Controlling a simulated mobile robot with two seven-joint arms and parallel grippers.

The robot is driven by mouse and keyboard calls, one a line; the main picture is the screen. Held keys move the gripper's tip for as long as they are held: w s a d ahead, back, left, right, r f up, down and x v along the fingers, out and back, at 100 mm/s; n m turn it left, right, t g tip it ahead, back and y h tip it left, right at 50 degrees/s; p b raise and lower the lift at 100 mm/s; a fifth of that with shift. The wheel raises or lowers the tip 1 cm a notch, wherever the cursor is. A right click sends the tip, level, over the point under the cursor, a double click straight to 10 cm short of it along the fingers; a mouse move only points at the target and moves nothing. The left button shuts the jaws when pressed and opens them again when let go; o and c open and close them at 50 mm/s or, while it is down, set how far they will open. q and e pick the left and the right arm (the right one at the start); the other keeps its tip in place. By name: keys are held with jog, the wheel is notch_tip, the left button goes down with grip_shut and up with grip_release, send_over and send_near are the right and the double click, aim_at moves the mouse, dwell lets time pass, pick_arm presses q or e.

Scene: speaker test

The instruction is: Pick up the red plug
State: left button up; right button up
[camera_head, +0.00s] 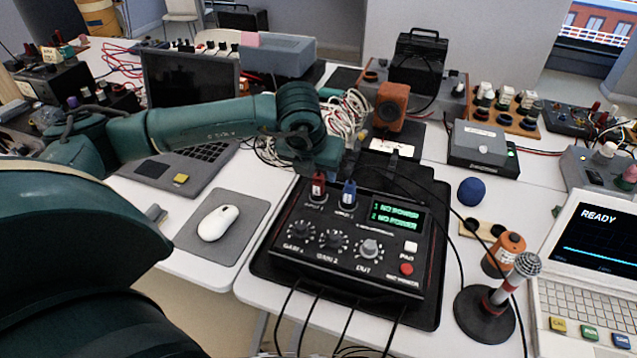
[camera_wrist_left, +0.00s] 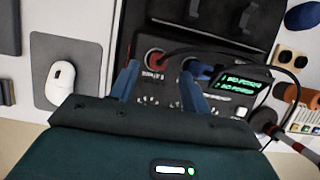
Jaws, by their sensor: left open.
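The red plug (camera_head: 318,186) stands upright in the left input at the back of the black mixer box (camera_head: 345,285). The blue plug (camera_head: 349,193) stands in the input to its right. My left gripper (camera_head: 316,160) is just behind and above the plugs in the head view; its fingers are hard to make out there. In the left wrist view my left gripper (camera_wrist_left: 159,70) is open, with two blue-grey fingers apart. The red plug (camera_wrist_left: 155,58) shows between the fingertips, apparently not gripped. The blue plug (camera_wrist_left: 198,69) is by the right finger. My right gripper is not in view.
The box display (camera_head: 396,217) reads "NO POWER" on two lines. A black cable arcs over the box. A mouse (camera_head: 218,223) on a grey pad lies left. A microphone (camera_head: 505,285), a blue ball (camera_head: 471,191) and a laptop (camera_head: 588,250) stand right.

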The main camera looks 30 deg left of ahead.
aim_at(317, 177)
pick_arm(q)
jog(key=shift+p+x, duration=0.45)
jog(key=shift+x, duration=2.3)
jog(key=shift+a, duration=0.15)
jog(key=shift+c, duration=0.4)
grip_shut()
